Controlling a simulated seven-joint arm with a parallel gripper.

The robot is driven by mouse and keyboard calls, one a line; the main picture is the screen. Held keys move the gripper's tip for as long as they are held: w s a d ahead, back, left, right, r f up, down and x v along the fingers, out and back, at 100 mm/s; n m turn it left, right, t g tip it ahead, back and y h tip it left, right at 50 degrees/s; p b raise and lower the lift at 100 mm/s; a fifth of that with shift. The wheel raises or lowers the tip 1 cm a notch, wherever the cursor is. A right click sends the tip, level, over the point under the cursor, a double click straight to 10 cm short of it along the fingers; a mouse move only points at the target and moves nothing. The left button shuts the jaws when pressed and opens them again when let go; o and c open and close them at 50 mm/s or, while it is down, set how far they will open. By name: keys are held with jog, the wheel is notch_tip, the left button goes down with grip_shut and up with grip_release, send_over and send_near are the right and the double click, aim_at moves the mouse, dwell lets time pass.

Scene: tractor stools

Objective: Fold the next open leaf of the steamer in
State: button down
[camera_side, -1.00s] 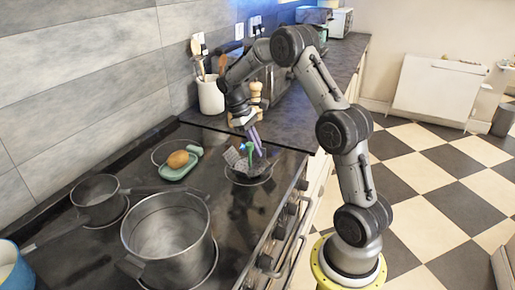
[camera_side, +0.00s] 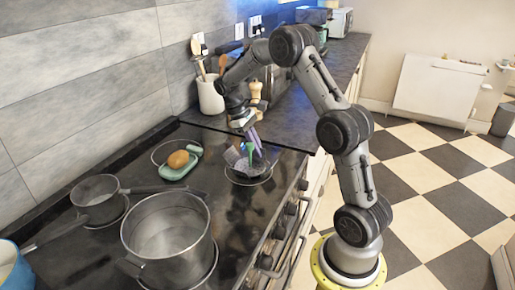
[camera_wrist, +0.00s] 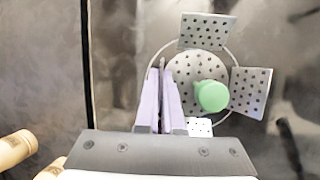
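The steamer is a grey perforated disc (camera_wrist: 185,70) with a green knob (camera_wrist: 211,96), on the cooktop's far burner. In the wrist view one flat leaf (camera_wrist: 206,31) stands out at the top and another (camera_wrist: 250,91) at the right. A small perforated piece (camera_wrist: 199,127) shows below, partly hidden by my gripper. The green knob also shows in the side view (camera_side: 250,148). My gripper (camera_wrist: 161,72) has its purple fingers pointing down at the disc's left edge, with a narrow gap between them. I cannot tell whether a leaf is between them; that side is hidden.
A large pot (camera_side: 168,238) and a smaller pan (camera_side: 98,198) stand on the nearer burners. A green dish (camera_side: 178,170) holding a brown oval item (camera_side: 178,159) is left of the steamer. A utensil crock (camera_side: 210,96) stands behind.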

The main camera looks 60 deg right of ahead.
jog(key=shift+a+h, duration=0.2)
jog(key=shift+h, duration=0.2)
jog(key=c, duration=1.3)
grip_release()
jog(key=v, duration=1.4)
jog(key=shift+o, duration=0.4)
jog(key=shift+f, duration=0.1)
